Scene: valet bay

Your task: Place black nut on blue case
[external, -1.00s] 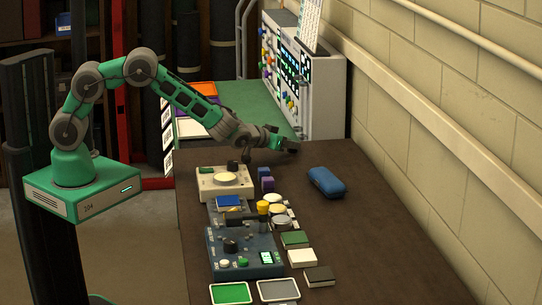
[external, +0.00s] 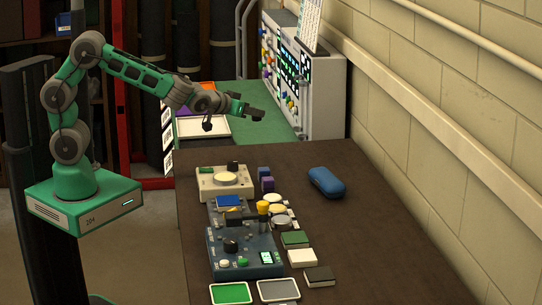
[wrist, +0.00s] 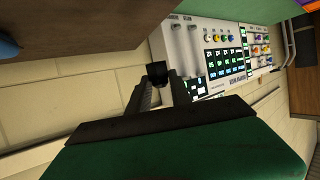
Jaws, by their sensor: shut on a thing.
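The blue case (external: 327,182) lies on the dark table, right of centre in the external view. A blue edge at the upper left of the wrist view (wrist: 8,46) appears to be the same case. My gripper (external: 256,113) is raised above the far end of the table, pointing right, well apart from the case. In the wrist view its fingers are closed on the small black nut (wrist: 156,70) at their tips. In the external view the nut cannot be told apart from the dark fingertips.
Several devices, including a cream box (external: 210,188) and a dark blue box (external: 225,258), line the table's left side. A grey-white panel (external: 318,95) with knobs stands behind. The brick wall (external: 450,130) bounds the right. The table around the case is clear.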

